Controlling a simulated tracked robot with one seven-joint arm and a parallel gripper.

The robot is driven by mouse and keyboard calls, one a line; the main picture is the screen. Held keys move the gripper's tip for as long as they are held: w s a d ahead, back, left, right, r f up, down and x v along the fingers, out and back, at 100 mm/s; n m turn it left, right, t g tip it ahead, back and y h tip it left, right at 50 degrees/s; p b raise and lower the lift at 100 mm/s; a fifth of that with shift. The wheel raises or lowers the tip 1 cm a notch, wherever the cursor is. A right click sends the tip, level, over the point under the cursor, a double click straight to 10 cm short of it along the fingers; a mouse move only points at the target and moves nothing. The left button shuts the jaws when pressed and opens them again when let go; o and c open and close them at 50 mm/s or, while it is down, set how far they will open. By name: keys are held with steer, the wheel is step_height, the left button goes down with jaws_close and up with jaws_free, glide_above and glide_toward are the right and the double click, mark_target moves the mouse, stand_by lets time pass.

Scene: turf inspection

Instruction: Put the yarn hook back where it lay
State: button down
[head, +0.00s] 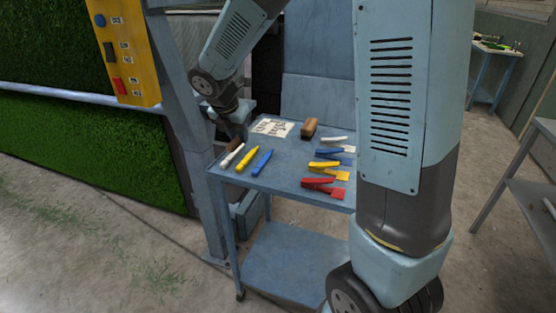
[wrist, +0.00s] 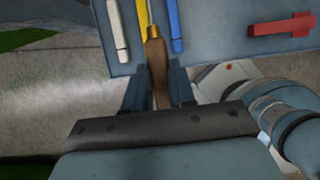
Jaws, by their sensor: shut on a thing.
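The yarn hook shows in the wrist view as a brown wooden handle (wrist: 156,62) with a brass-coloured collar at its far end. My gripper (wrist: 154,88) is shut on this handle, with one dark finger on each side. The collar points at the blue cart top, close to the yellow marker-like tool; the thin hook end is not clear. In the head view my gripper (head: 236,130) is at the cart's left back corner, and a bit of brown handle (head: 234,144) shows below it. Whether the hook touches the top I cannot tell.
The cart top (head: 290,165) holds a white (head: 232,157), a yellow (head: 248,160) and a blue tool (head: 262,162), a paper sheet (head: 272,127), a brush (head: 309,128) and several coloured clips (head: 323,186) at right. The middle is bare. A blue post (head: 190,120) stands at left.

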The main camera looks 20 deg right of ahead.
steer(key=w+d+f, duration=0.2)
steer(key=d+f, duration=0.1)
steer(key=d, duration=0.5)
glide_toward(283, 164)
steer(key=shift+w+f, duration=0.5)
steer(key=shift+w, duration=0.3)
steer(key=shift+d+f, duration=0.55)
steer(key=shift+f, duration=0.1)
steer(key=shift+w+d+f, duration=0.1)
steer(key=shift+d+f, duration=0.1)
steer(key=shift+f, duration=1.5)
steer(key=c, duration=0.9)
jaws_free()
steer(key=shift+f, duration=0.1)
steer(key=shift+c, duration=0.2)
